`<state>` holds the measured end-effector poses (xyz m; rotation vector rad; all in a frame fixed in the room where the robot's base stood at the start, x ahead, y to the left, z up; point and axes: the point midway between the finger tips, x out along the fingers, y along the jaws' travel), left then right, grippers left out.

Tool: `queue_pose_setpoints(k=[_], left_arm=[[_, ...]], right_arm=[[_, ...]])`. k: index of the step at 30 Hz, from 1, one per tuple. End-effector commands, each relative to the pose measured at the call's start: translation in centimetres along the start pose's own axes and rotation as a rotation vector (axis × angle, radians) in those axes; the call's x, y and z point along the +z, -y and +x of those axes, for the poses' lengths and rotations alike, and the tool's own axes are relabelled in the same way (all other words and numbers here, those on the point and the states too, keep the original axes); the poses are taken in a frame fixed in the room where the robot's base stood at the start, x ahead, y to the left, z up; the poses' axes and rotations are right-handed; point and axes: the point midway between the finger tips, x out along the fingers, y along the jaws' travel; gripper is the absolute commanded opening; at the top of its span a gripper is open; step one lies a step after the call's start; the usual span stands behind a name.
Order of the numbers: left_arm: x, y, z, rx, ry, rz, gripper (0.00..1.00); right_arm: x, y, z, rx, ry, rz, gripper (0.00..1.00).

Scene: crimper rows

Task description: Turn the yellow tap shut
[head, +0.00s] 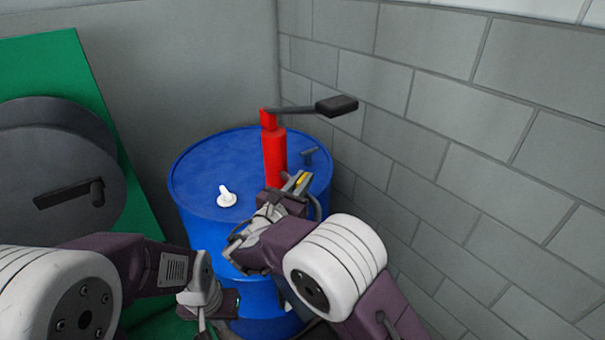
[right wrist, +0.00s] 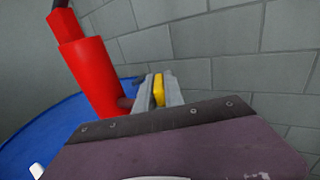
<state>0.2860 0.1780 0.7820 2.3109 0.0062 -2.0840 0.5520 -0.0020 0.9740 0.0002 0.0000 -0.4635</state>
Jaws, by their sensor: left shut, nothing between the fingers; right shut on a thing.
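The yellow tap (head: 300,180) shows as a small yellow piece at my right gripper, beside the red pump body (head: 274,155) on the blue drum. In the right wrist view the yellow tap (right wrist: 158,90) sits between the two grey fingers of my right gripper (right wrist: 157,92), which is shut on it. A short dark stub joins the red body near the fingers. In the head view my right gripper (head: 296,183) reaches over the drum top from the front. My left gripper (head: 222,303) is low in front of the drum, shut and empty; its fingertips are hard to make out.
The blue drum (head: 205,165) stands in a corner by a grey block wall (head: 420,110). A black crank handle (head: 337,105) sticks out right above the pump. A green panel with a grey disc (head: 50,165) is at left.

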Motion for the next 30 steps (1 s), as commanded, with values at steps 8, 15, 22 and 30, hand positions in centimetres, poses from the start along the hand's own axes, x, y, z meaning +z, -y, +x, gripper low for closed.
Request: queue_pose_setpoints(k=[8,15,22,30], left_arm=[[-0.4,-0.1,-4.0,0.000,0.000,0.000,0.00],[-0.5,-0.1,-5.2,0.000,0.000,0.000,0.00],[-0.6,-0.1,-5.8,0.000,0.000,0.000,0.00],[-0.6,-0.1,-6.0,0.000,0.000,0.000,0.00]], right_arm=[[0.4,-0.1,0.0,-0.241,-0.002,-0.002,0.00],[0.1,0.0,0.0,-0.380,-0.001,-0.002,0.00],[0.0,0.0,0.0,-0.457,-0.001,-0.001,0.00],[0.0,0.1,0.0,-0.493,0.000,-0.002,0.00]])
